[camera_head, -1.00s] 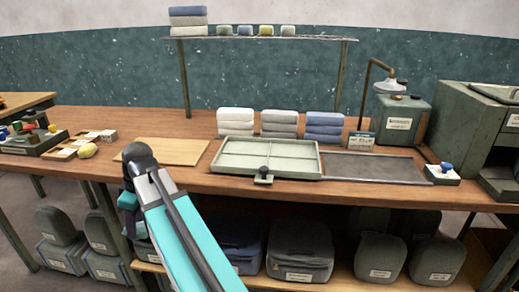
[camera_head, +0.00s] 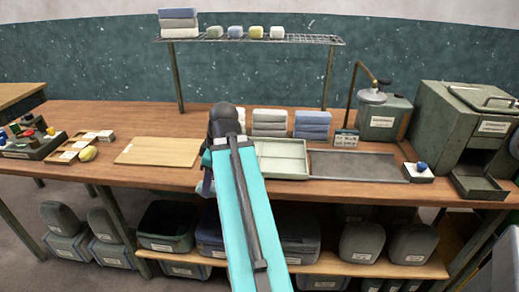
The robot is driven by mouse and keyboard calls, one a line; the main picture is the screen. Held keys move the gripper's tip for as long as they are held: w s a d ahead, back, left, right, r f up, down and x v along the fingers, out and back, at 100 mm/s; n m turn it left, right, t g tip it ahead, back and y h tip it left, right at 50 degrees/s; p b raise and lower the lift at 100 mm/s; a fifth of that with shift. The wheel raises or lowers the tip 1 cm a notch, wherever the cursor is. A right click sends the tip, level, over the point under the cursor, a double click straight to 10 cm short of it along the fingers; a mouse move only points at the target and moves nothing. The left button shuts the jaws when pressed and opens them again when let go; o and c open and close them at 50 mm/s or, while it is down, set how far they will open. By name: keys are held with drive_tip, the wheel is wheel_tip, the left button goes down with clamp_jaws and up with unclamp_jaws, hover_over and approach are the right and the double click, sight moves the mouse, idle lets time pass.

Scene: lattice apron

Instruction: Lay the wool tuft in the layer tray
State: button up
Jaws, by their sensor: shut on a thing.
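The pale green tray with low walls and inner dividers (camera_head: 306,160), which looks like the layer tray, lies on the wooden bench. My arm hides its left part. My gripper (camera_head: 206,184) shows only in part at the bench's front edge, left of the tray, mostly behind my teal arm. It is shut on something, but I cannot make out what. I see no loose tuft inside the visible part of the tray. A yellow lump (camera_head: 87,154), perhaps wool, sits at the left of the bench by small sample boxes.
A bare wooden board (camera_head: 160,151) lies left of my arm, and a dark flat tray (camera_head: 358,166) lies right of the green one. Folded stacks (camera_head: 312,125) stand behind. A wire shelf (camera_head: 300,40) holds small coloured blocks. A lamp (camera_head: 372,95) and green machine (camera_head: 465,125) stand right.

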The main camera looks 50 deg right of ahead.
drive_tip(key=s+d+r+m+p, duration=0.1)
drive_tip(key=s+d+r+p, duration=0.1)
drive_tip(key=s+d+r, duration=0.2)
drive_tip(key=shift+d+p, duration=0.3)
drive_tip(key=shift+d, duration=0.15)
drive_tip(key=w+a+f+m, duration=0.1)
drive_tip(key=w+a, duration=0.5)
drive_tip(key=a, duration=0.5)
drive_tip(key=w+a+f+m+h, duration=0.1)
drive_tip(key=w+a+m, duration=0.1)
drive_tip(key=w+a, duration=0.4)
drive_tip(key=w+a+f+m, duration=0.1)
drive_tip(key=w+a, duration=0.6)
drive_tip(key=a, duration=0.9)
drive_tip(key=shift+a+f+m+h, duration=0.15)
drive_tip(key=shift+a+m+h, duration=0.05)
drive_tip(key=shift+m+h, duration=0.1)
drive_tip(key=shift+w, duration=0.1)
